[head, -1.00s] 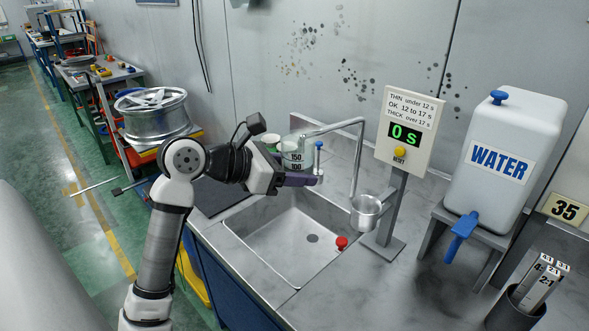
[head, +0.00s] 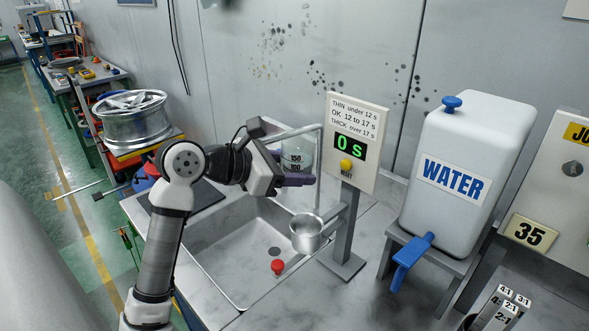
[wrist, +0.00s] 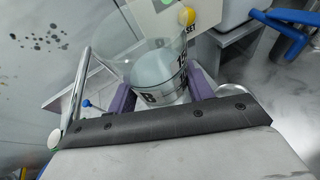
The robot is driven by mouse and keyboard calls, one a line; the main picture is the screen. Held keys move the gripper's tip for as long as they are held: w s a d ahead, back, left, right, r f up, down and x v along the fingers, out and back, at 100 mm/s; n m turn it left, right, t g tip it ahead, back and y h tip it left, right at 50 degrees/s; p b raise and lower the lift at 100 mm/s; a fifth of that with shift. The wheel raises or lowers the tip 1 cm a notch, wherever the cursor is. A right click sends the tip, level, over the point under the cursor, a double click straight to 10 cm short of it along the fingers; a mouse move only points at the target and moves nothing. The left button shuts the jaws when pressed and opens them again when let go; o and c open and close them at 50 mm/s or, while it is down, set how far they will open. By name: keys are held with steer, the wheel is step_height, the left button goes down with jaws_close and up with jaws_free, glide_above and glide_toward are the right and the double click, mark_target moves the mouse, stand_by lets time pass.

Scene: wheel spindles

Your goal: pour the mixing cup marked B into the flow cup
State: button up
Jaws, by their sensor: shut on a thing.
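My gripper (wrist: 156,98) is shut on the mixing cup marked B (wrist: 150,72), a clear cup with black graduations and pale contents. The cup looks roughly upright. In the head view the cup (head: 297,158) is partly behind my gripper (head: 296,179), over the back of the sink. The flow cup (head: 307,233) is a small metal cup held on the timer's stand, in front and to the right of my gripper. The held cup is above it and apart from it.
A metal tap (head: 318,165) arches beside the held cup. The timer panel (head: 351,146) reads 0 s. A water tank (head: 465,165) stands right.

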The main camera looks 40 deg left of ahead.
steer(key=f+m+b, duration=0.1)
steer(key=f+m+t+y+b, duration=0.1)
steer(key=shift+w+a+f+m+t+b, duration=0.1)
steer(key=shift+w+a+m+t+b, duration=0.1)
steer(key=shift+a+m+t+b, duration=0.1)
step_height(320, 180, down, 3)
steer(key=m+t+b, duration=0.1)
steer(key=b, duration=0.1)
steer(key=m+t+b, duration=0.1)
steer(key=m, duration=0.1)
steer(key=shift+r+m+y+b, duration=0.2)
steer(key=shift+m+y+b, duration=0.1)
steer(key=shift+b, duration=0.1)
steer(key=shift+f+b, duration=0.2)
steer(key=shift+b, duration=0.5)
steer(key=shift+s+a+f+m+t+b, duration=0.15)
steer(key=shift+m+b, duration=0.15)
steer(key=shift+b, duration=0.55)
steer(key=shift+w+m+t+b, duration=0.15)
steer(key=shift+m+b, duration=0.15)
steer(key=shift+b, duration=0.5)
steer(key=shift+r+m+t+b, duration=0.35)
steer(key=shift+m+b, duration=0.25)
steer(key=shift+b, duration=1.4)
stand_by(2.2)
